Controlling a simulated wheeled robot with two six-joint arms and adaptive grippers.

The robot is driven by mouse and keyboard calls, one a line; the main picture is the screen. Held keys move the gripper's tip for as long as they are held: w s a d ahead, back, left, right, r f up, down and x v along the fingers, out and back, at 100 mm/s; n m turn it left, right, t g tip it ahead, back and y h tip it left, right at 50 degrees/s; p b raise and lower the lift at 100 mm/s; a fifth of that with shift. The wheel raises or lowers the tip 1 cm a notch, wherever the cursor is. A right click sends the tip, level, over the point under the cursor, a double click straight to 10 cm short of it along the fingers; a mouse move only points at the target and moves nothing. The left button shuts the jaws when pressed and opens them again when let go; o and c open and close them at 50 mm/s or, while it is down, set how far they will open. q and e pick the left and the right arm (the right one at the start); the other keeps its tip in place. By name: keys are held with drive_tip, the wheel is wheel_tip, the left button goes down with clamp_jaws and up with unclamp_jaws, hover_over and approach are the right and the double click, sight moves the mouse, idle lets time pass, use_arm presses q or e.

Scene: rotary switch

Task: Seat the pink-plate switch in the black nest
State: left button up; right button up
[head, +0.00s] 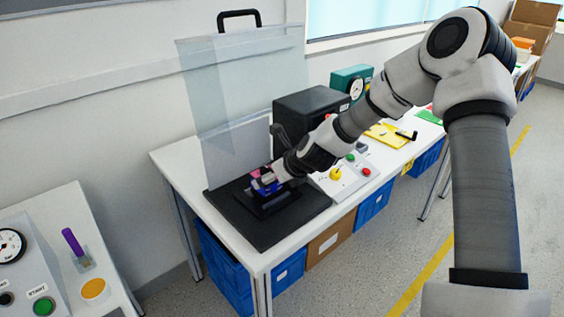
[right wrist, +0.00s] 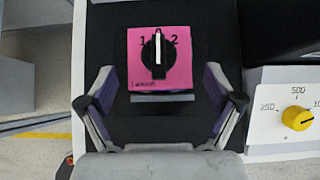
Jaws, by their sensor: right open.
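The pink-plate switch (right wrist: 141,60) has a black knob with a white pointer and printed figures. In the right wrist view it lies square to the picture, just beyond my right gripper (right wrist: 158,98). The fingers are spread to either side of its lower edge, with visible gaps. In the head view, a bit of pink (head: 256,173) shows beside my right gripper (head: 266,183), low over the black nest (head: 287,202). My gripper hides much of the nest, and I cannot tell how the switch sits in it. My left gripper is out of view.
A clear upright panel (head: 240,110) with a black handle stands behind the nest. A black box (head: 305,112) and a grey control panel with a yellow knob (head: 336,174) stand to the right. The black base board (head: 262,234) is clear at its front.

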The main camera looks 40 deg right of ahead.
use_arm(q)
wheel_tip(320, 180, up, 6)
drive_tip(key=p, duration=0.4)
use_arm(e)
drive_tip(key=v, duration=0.8)
drive_tip(key=shift+s+r, duration=0.2)
drive_tip(key=shift+r, duration=0.05)
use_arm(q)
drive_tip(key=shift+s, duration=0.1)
